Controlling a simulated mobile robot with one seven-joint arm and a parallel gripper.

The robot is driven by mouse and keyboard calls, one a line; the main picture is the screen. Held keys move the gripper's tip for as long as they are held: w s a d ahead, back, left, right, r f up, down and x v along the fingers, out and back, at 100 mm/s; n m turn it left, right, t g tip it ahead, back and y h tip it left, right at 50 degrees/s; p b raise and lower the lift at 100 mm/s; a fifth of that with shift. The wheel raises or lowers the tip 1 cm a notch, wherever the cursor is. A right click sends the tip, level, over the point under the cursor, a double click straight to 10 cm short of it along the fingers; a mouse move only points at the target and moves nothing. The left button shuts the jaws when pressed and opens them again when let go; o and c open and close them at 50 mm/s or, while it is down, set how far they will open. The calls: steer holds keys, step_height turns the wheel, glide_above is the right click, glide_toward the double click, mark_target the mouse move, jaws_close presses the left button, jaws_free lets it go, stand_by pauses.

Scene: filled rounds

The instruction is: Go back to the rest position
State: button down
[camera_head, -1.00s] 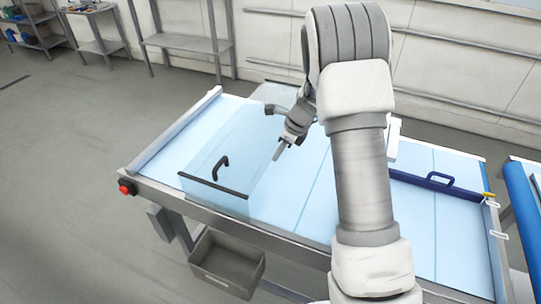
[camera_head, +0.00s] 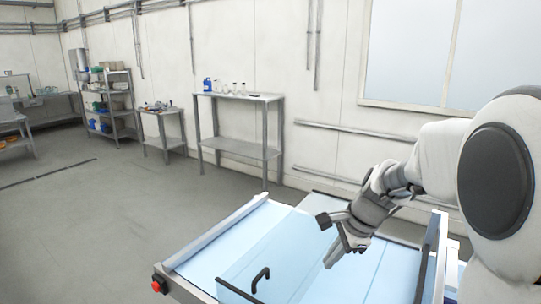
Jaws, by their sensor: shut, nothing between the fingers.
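My gripper (camera_head: 333,262) is at the lower middle of the head view, to the right of the black handle on a clear panel. Its fingers are together and hold nothing. They point down and to the left above the light blue work table (camera_head: 205,240). My arm comes in from the right edge, with a large white joint close to the camera.
The clear panel's black handle (camera_head: 260,278) stands at the table's front. A red button (camera_head: 156,286) is on its left corner. A steel side table (camera_head: 240,152) with bottles stands by the wall. Open floor lies to the left.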

steer(key=s+r+n+t+h+b, duration=0.2)
steer(key=s+n+h+b, duration=0.1)
steer(key=s+n, duration=1.3)
steer(key=s+b, duration=0.1)
steer(key=s, duration=0.5)
steer(key=shift+s+d+r+t, duration=0.15)
steer(key=shift+r+t, duration=0.15)
steer(key=shift+r, duration=0.1)
